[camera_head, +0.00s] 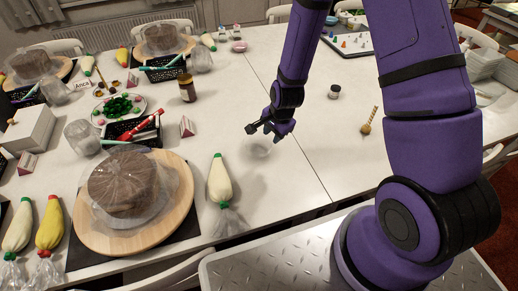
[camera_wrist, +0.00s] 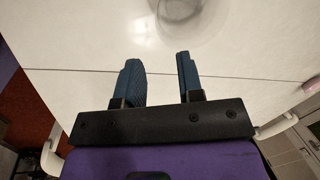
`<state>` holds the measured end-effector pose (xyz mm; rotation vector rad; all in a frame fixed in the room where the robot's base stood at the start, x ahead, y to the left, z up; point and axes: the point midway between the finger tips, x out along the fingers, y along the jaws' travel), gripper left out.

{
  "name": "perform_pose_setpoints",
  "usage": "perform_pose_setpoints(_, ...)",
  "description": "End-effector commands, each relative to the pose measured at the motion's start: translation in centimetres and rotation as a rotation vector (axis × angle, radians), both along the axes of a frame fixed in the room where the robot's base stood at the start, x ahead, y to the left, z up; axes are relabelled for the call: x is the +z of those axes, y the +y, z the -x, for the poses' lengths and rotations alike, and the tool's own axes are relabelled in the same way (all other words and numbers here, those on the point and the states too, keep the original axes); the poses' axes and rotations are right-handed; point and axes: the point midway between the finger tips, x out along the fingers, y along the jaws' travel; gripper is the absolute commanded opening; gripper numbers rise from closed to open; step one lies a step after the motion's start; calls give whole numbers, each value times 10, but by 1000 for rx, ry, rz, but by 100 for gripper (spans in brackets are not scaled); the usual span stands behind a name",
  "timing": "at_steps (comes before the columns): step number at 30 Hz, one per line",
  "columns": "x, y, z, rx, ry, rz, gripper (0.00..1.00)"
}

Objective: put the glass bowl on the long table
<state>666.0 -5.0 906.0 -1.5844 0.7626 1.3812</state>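The glass bowl (camera_wrist: 193,18) is clear and see-through. In the wrist view it lies just past my fingertips, partly cut off by the top edge. In the head view it is a faint round shape (camera_head: 260,151) on the white surface just below my gripper (camera_head: 268,128). The long table (camera_head: 300,160) is white, with a seam across it. In the wrist view my gripper (camera_wrist: 160,76) has its two blue fingers apart with nothing between them. The bowl looks apart from the fingers.
A cake on a wooden turntable (camera_head: 177,215) stands at the front left, with a piping bag (camera_head: 220,180) beside it. A brown jar (camera_head: 187,88), a small jar (camera_head: 334,92) and a brush (camera_head: 369,121) stand around. The table right of the seam is mostly clear.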

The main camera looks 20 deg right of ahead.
Motion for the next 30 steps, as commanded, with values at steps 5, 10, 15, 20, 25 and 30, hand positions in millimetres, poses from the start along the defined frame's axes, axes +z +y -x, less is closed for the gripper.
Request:
perform_pose_setpoints(5,-19,2,-3,-3,3,0,35)
perform_pose_setpoints(10,-40,3,-7,-2,2,0,35)
perform_pose_setpoints(15,-52,5,-10,-1,1,0,35)
perform_pose_setpoints(20,-59,5,-11,-1,1,0,35)
perform_pose_setpoints(25,-79,5,-15,0,3,0,35)
perform_pose_setpoints(30,-97,6,-19,0,2,0,35)
